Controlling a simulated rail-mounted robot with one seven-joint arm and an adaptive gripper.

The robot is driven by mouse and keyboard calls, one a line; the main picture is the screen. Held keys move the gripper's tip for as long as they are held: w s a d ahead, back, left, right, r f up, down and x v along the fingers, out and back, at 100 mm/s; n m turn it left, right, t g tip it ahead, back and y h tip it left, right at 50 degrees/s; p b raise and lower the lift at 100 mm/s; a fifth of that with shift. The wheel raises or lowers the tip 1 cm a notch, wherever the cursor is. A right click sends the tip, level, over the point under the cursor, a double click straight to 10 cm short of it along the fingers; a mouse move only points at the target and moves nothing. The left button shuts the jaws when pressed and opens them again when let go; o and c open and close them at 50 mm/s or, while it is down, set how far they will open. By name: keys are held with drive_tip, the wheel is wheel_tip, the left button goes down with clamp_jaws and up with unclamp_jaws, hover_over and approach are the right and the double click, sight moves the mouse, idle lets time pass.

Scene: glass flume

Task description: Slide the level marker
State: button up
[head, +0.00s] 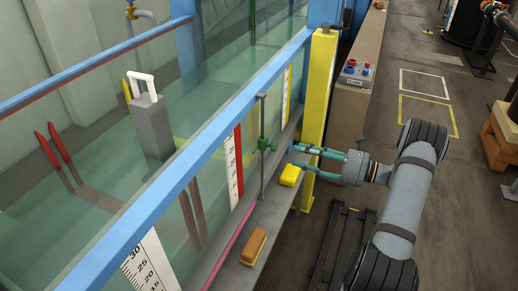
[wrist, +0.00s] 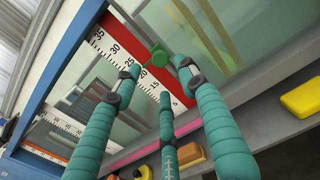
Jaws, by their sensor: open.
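The level marker seems to be a green clamp-like piece (head: 267,145) on a thin upright rod (head: 262,165) at the flume's glass side. In the wrist view the green piece (wrist: 157,56) shows just beyond the fingertips, in front of a red and white scale (wrist: 112,43). My gripper (head: 294,157) has teal fingers and is open and empty. It reaches in from the right, to the right of the green piece and apart from it in the head view. In the wrist view my gripper (wrist: 160,76) has its fingers spread below the green piece.
A yellow block (head: 290,175) and an orange-brown block (head: 254,246) lie on the ledge by the glass. A pink rod or tube (head: 232,240) runs along it. A yellow post (head: 318,110) stands behind my gripper. A grey block with a white handle (head: 151,125) stands inside the flume.

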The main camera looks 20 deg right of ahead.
sight(275, 146)
drive_tip(key=p+x, duration=0.1)
drive_tip(key=x, duration=0.8)
drive_tip(key=shift+w+a+f, duration=0.1)
drive_tip(key=shift+w+a, duration=0.1)
drive_tip(key=shift+a, duration=0.05)
drive_tip(key=c, duration=0.3)
drive_tip(key=c, duration=0.3)
drive_tip(key=shift+d, duration=0.15)
clamp_jaws()
